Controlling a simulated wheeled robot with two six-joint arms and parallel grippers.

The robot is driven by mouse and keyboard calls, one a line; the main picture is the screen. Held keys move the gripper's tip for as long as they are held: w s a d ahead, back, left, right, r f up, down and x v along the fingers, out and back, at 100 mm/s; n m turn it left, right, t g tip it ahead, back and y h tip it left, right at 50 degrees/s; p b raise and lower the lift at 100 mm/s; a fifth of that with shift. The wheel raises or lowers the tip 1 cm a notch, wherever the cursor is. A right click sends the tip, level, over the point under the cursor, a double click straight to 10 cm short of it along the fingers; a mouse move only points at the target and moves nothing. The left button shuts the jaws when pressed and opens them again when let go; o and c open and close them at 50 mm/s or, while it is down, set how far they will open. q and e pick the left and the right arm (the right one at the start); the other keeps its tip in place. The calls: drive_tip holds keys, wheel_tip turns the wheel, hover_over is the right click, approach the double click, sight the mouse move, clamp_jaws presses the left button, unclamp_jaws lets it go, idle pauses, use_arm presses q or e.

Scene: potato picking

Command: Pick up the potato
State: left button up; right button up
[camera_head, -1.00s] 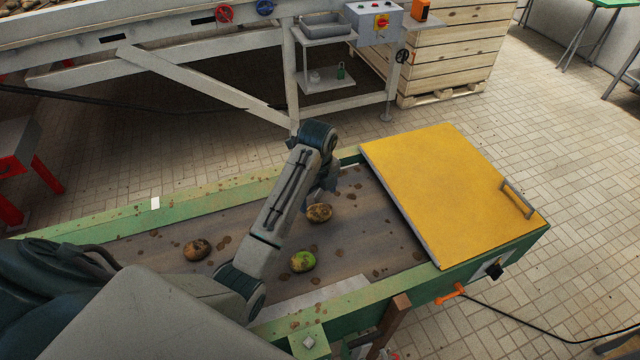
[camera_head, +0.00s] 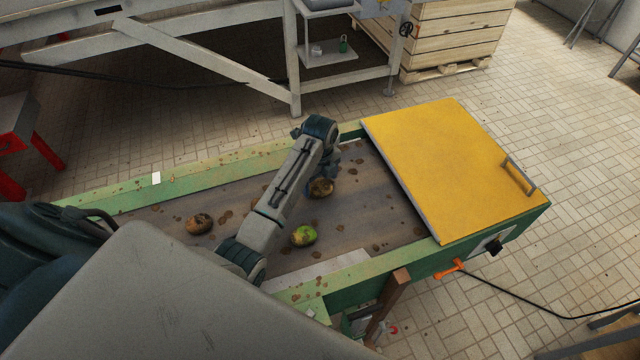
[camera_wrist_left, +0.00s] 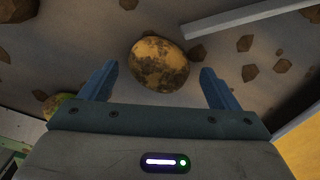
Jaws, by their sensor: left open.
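Three potatoes lie on the brown conveyor belt (camera_head: 370,215). A brown, dirt-marked potato (camera_head: 321,188) is at my left gripper (camera_head: 328,178), whose fingers are largely hidden by the arm in the head view. In the left wrist view this potato (camera_wrist_left: 158,65) sits ahead of and between the two blue fingers (camera_wrist_left: 155,85), which are open and apart from it. A green-and-brown potato (camera_head: 304,236) lies nearer the front edge, and its edge also shows in the left wrist view (camera_wrist_left: 57,105). Another brown potato (camera_head: 199,224) lies to the left. My right gripper is not in view.
A yellow cover (camera_head: 450,165) with a handle closes the belt's right end. Green rails (camera_head: 215,163) border the belt. Dirt clods are scattered on it. A grey frame with a small shelf (camera_head: 330,52) and a wooden crate (camera_head: 450,40) stand behind.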

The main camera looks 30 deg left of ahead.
use_arm(q)
drive_tip(key=shift+f, duration=1.2)
drive_tip(key=c, duration=1.1)
